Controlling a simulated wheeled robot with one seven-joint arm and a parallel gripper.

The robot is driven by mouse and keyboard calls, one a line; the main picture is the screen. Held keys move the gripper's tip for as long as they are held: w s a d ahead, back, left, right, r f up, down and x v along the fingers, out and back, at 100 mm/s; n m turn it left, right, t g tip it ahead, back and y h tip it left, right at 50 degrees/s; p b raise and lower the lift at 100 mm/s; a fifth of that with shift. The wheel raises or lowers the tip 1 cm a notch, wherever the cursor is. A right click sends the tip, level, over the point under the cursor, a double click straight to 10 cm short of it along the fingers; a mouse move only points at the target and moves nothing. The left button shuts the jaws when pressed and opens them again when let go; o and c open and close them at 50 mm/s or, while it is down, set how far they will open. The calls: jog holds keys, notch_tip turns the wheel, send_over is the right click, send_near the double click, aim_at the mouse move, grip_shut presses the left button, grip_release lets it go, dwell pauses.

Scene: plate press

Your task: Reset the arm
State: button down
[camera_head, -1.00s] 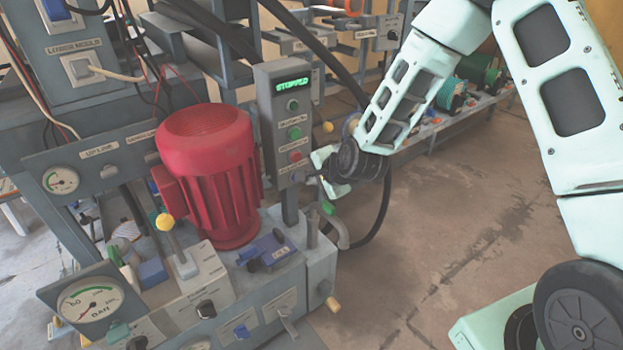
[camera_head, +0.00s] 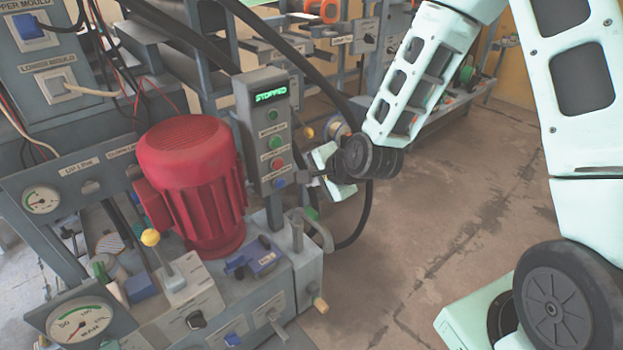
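My arm reaches in from the right, and its wrist ends near the right side of the control box. My gripper (camera_head: 318,174) is small in view beside the lower part of the control box (camera_head: 264,130). Its fingers are partly hidden and seen edge-on, so I cannot tell whether they are open or shut. The box shows a green "STOPPED" display (camera_head: 270,93) above a column of buttons. A red button (camera_head: 277,163) and a blue button (camera_head: 280,183) sit low on it. I cannot tell whether the gripper touches the box.
A red motor (camera_head: 195,180) stands left of the control box. A lever with a yellow knob (camera_head: 150,237), a blue valve (camera_head: 256,260) and a pressure gauge (camera_head: 80,325) sit on the press base. A black hose hangs behind my wrist. The floor (camera_head: 430,230) at right is open.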

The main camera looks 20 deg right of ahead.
dwell(0.5)
jog(key=s+a+r+n+g, duration=0.4)
jog(key=s+a+n, duration=0.4)
jog(key=s+n, duration=0.2)
jog(key=s+r+n+g+h, duration=0.1)
jog(key=s+r+n+g, duration=0.1)
jog(key=s+r+n, duration=0.5)
jog(key=s+n+g+h, duration=0.1)
jog(key=s+n+g, duration=0.3)
jog(key=s, duration=0.7)
notch_tip(320, 180, up, 26)
jog(key=n+t+p, duration=0.1)
jog(key=p, duration=2.4)
jog(key=shift+s+p, duration=0.3)
jog(key=shift+s, duration=0.1)
jog(key=shift+f, duration=0.15)
